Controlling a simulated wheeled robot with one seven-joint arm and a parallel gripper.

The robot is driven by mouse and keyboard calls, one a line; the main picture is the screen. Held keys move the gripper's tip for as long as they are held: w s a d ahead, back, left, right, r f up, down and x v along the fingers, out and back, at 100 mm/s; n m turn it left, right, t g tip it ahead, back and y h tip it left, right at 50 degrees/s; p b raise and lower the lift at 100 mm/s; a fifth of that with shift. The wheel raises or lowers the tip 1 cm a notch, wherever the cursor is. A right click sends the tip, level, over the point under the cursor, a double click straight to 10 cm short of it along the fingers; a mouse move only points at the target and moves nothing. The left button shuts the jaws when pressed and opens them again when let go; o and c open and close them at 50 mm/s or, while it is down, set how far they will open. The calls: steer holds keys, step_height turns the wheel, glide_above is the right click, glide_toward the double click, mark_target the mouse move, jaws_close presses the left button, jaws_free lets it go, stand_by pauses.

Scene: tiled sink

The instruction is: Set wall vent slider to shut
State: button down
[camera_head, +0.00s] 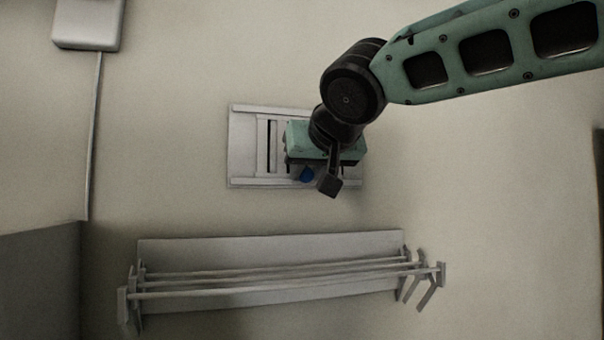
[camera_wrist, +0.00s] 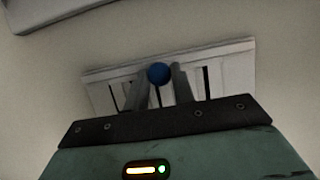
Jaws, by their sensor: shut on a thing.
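The white wall vent (camera_head: 242,150) is fixed to the wall, with rails along its top and bottom and a dark slot showing at its left part. It also shows in the wrist view (camera_wrist: 236,66), with dark slots on both sides of my fingers. The slider's blue knob (camera_wrist: 158,73) sits between my two fingertips. In the head view a little of the blue knob (camera_head: 306,174) shows below my gripper. My gripper (camera_wrist: 160,80) is shut on the knob. My gripper and wrist hide the vent's middle and right part in the head view.
A wall rack with several rods (camera_head: 270,275) sticks out below the vent. A grey box (camera_head: 88,22) with a cable (camera_head: 95,140) hangs at upper left. A dark grey block (camera_head: 40,280) stands at lower left.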

steer(key=shift+w+d, duration=0.15)
steer(key=shift+d, duration=0.4)
steer(key=c, duration=1.2)
jaws_free()
steer(key=shift+d, duration=0.15)
steer(key=b+v, duration=0.6)
steer(key=v, duration=1.1)
steer(key=shift+s+f, duration=0.1)
steer(key=shift+s, duration=0.15)
